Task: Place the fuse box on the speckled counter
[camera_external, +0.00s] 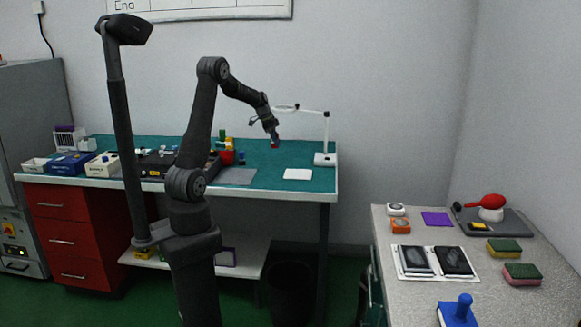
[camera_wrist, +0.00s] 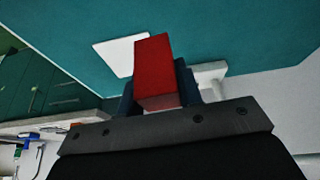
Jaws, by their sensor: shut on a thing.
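My gripper (camera_external: 273,138) is over the right part of the teal workbench, at the end of my outstretched arm. It is shut on a plain red box (camera_wrist: 153,70), which I take to be the fuse box. In the wrist view the box sits between the two dark fingers of my gripper (camera_wrist: 157,88) and sticks out beyond them. It shows as a small red spot in the external view (camera_external: 274,145); whether it touches the bench is hard to tell. The speckled counter (camera_external: 412,302) stands at the right, apart from the bench and far from my gripper.
A white lamp (camera_external: 325,158) stands right of my gripper on the teal bench (camera_external: 313,184).

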